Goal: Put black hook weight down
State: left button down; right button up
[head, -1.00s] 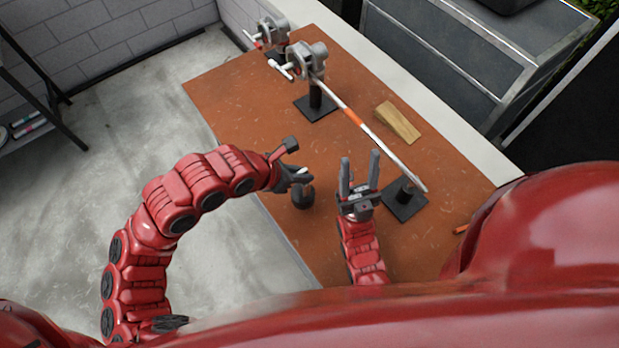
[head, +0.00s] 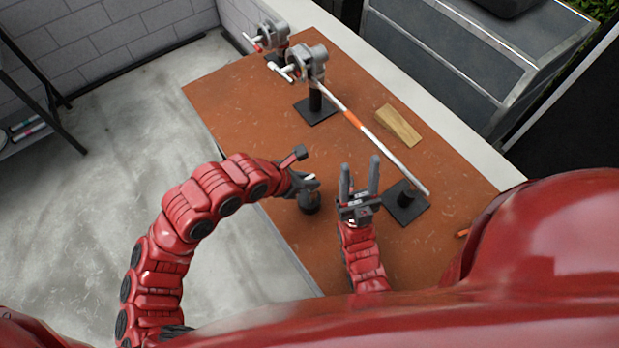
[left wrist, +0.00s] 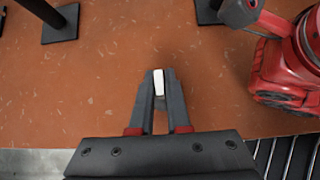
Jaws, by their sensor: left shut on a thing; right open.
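The black hook weight (head: 309,203) is at my left gripper (head: 304,184), near the front left edge of the brown tabletop. My left gripper is shut on its pale hook, which shows between the fingertips in the left wrist view (left wrist: 159,83). The weight's black body is hidden in that view. I cannot tell whether its base touches the tabletop. My right gripper (head: 359,184) is open and empty, with its fingers pointing up, just right of the weight.
A black stand base (head: 404,203) is right of my right gripper. A white and orange rod (head: 362,131) runs from it to a clamp on a stand (head: 312,64) farther back. The brown tabletop (head: 240,105) is clear at left.

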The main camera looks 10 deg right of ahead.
pick_arm(q)
jog(key=shift+f, duration=0.1)
jog(key=c, duration=0.9)
grip_release()
